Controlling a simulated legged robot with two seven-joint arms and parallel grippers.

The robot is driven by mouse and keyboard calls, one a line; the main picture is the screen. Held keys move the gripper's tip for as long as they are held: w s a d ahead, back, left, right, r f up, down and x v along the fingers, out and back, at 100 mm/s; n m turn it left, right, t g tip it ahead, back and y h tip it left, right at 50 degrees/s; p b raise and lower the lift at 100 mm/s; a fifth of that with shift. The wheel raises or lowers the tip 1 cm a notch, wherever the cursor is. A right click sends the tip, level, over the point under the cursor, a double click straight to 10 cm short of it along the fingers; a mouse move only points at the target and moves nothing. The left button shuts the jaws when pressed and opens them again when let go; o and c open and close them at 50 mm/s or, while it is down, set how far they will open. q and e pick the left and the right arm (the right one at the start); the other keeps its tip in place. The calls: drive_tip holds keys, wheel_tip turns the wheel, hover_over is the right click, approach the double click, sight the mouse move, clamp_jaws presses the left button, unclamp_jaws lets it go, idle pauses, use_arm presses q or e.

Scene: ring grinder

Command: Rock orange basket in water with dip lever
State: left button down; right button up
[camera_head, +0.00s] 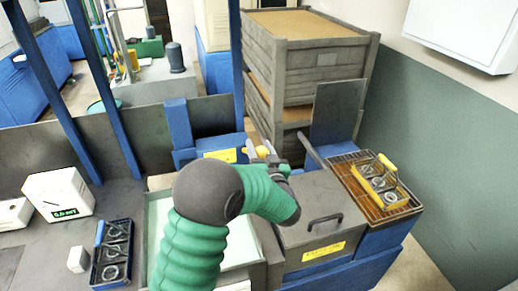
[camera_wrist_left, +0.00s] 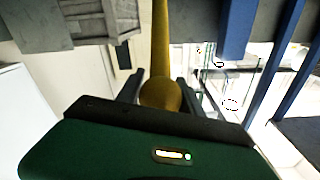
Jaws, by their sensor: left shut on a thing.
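My left arm reaches up from the bottom of the head view, and its gripper (camera_head: 268,155) is shut on the yellow handle of the dip lever (camera_head: 262,152). In the left wrist view the yellow lever (camera_wrist_left: 160,60) runs between the two dark fingers of the gripper (camera_wrist_left: 160,95), its rounded end close to me. A yellow-orange basket (camera_head: 384,186) with metal rings in it sits on the brown rack at the right. A pale, water-like tank (camera_head: 160,222) lies behind my arm, which hides much of it.
A grey lidded box (camera_head: 318,205) with a handle stands between the tank and the rack (camera_head: 352,185). A blue basket with rings (camera_head: 112,252) and a white display box (camera_head: 58,192) are at the left. Stacked grey crates (camera_head: 310,65) stand behind.

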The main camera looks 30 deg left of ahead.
use_arm(q)
drive_tip(key=s+d+f+t+y+b, duration=0.1)
drive_tip(key=s+d+f+b, duration=0.2)
drive_tip(key=f+b, duration=0.6)
drive_tip(key=shift+d+t+y+b, duration=0.3)
drive_tip(key=shift+d+y+b, duration=0.1)
drive_tip(key=shift+b, duration=0.35)
drive_tip(key=c, duration=0.8)
unclamp_jaws()
drive_tip(key=shift+r, duration=0.1)
drive_tip(key=b+v, duration=0.2)
drive_tip(key=v, duration=1.5)
drive_tip(key=shift+w, duration=0.1)
